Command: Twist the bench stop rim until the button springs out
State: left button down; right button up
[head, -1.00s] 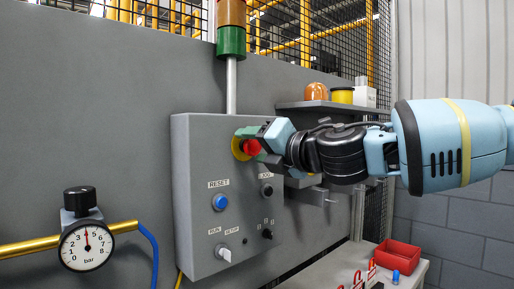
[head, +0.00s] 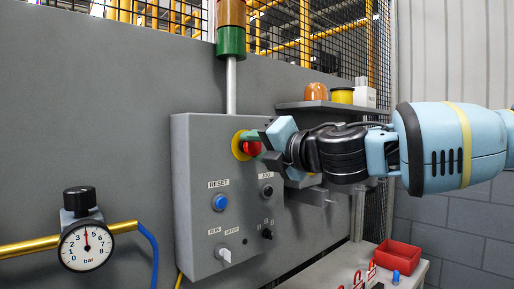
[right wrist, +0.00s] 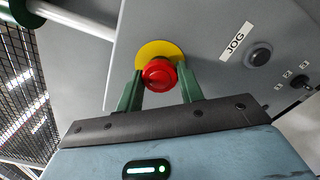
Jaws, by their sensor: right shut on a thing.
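The red stop button (head: 252,149) sits on a yellow disc (head: 237,147) at the upper part of the grey control box (head: 188,150). In the right wrist view the red button (right wrist: 158,76) stands in front of its yellow disc (right wrist: 150,48). My right gripper (right wrist: 160,74) has its green fingers on either side of the button's rim, shut on it. In the head view the gripper (head: 258,142) reaches in from the right and hides part of the button. Whether the button is in or out is hard to tell. My left gripper is not in view.
Below the stop are a blue RESET button (head: 220,202), a black JOG button (head: 267,191) and a RUN/SETUP switch (head: 223,254). A shelf (head: 330,106) with jars is behind my arm. A red bin (head: 399,256) stands on the bench at lower right.

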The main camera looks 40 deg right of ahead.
jog(key=m, duration=0.5)
jog(key=shift+m, duration=0.4)
dwell(0.3)
jog(key=o, duration=1)
jog(key=shift+s, duration=0.15)
jog(key=s, duration=0.7)
jog(key=shift+s+d+p, duration=0.25)
jog(key=shift+d+p, duration=0.1)
